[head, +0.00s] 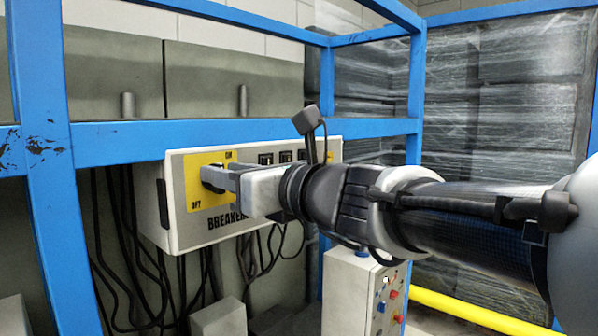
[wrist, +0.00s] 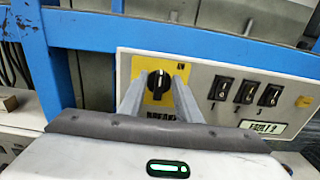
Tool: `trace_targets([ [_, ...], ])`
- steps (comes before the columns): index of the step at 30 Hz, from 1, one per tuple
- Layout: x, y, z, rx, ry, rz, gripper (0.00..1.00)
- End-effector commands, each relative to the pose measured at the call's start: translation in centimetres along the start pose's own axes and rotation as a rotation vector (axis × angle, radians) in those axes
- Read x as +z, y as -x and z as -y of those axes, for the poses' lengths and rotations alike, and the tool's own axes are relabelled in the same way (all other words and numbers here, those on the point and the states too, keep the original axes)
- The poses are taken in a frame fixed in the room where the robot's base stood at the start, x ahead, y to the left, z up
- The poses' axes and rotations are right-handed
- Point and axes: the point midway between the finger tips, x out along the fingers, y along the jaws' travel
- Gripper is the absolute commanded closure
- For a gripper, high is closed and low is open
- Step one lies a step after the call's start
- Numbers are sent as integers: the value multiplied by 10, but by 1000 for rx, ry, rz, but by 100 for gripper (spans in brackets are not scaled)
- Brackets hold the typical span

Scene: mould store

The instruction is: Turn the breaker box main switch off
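The breaker box (head: 190,232) is a pale grey box on the blue frame. Its main switch is a black rotary knob (wrist: 158,84) on a yellow plate (wrist: 155,60), with a white mark standing nearly upright in the wrist view. In the head view, ON is printed at the plate's top and OFF at its lower left; the knob (head: 211,176) is partly hidden by a finger. My gripper (wrist: 160,82) is open, with one finger on each side of the knob and visible gaps between in the wrist view. Whether the fingertips reach around it is unclear.
Small black rocker switches (wrist: 244,92) and a yellow button (wrist: 304,102) sit right of the knob. A blue beam (head: 240,130) runs just above the box. Black cables (head: 130,270) hang below. A grey control cabinet (head: 348,290) stands below right.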

Motion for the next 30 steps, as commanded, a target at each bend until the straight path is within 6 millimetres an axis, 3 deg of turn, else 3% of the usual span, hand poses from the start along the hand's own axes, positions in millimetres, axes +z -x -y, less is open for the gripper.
trace_targets([
  [5,0,0,0,0,0,0,70],
  [11,0,0,0,0,1,0,100],
  [22,-3,0,-1,1,41,0,100],
  [30,-6,1,-2,0,203,2,100],
])
